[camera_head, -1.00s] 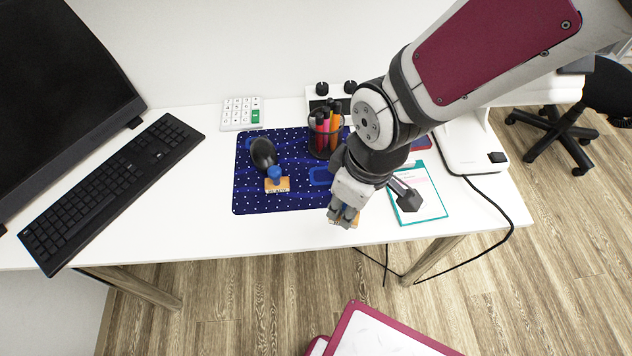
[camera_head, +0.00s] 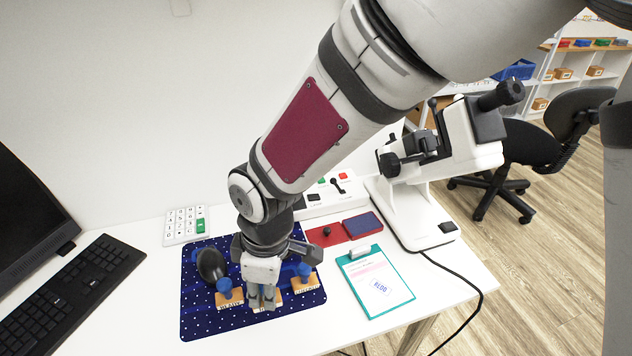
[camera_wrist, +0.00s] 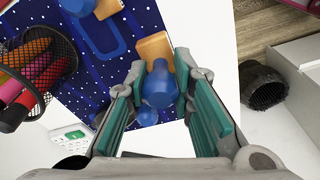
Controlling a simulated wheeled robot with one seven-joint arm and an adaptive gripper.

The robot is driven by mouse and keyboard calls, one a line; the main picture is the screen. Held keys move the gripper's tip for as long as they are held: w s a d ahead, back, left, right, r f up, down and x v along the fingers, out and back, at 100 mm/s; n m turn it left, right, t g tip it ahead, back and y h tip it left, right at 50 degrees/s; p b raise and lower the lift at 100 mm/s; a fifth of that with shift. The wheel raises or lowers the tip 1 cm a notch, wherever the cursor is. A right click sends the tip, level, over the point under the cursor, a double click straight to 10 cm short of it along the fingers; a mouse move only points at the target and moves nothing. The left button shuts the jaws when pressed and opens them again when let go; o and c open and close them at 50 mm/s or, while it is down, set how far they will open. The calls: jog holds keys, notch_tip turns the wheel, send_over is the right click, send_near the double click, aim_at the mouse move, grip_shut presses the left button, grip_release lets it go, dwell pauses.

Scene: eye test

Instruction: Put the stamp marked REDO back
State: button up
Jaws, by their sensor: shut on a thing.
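My gripper (camera_head: 262,297) is shut around the blue knob of a stamp with an orange base (camera_head: 277,300). In the wrist view the held stamp's blue knob (camera_wrist: 159,86) sits between the fingers. Its label is not readable, and I cannot tell if its base touches the dark blue dotted mat (camera_head: 205,325). A second blue-knobbed stamp (camera_head: 229,296) stands on the mat to the left, and a third (camera_head: 305,280) stands close to the right. A blue outlined slot (camera_wrist: 100,38) shows on the mat in the wrist view.
A clipboard (camera_head: 376,281) holds paper printed REDO. Red (camera_head: 322,236) and blue (camera_head: 362,225) pads lie behind it. A mesh pen cup (camera_wrist: 45,70) is near my gripper. A calculator (camera_head: 184,226) and keyboard (camera_head: 70,295) are left.

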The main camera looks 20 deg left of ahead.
jog(key=w+a, duration=0.1)
jog(key=w, duration=0.1)
jog(key=shift+w+a+f, duration=0.2)
jog(key=shift+w+a, duration=0.2)
jog(key=shift+f+b, duration=0.3)
jog(key=shift+f, duration=1.4)
jog(key=shift+f, duration=0.1)
jog(key=o, duration=0.9)
notch_tip(320, 180, up, 12)
jog(key=d+p, duration=0.1)
jog(key=shift+w+d+p, duration=0.15)
jog(key=shift+d+p, duration=0.05)
jog(key=shift+p, duration=0.2)
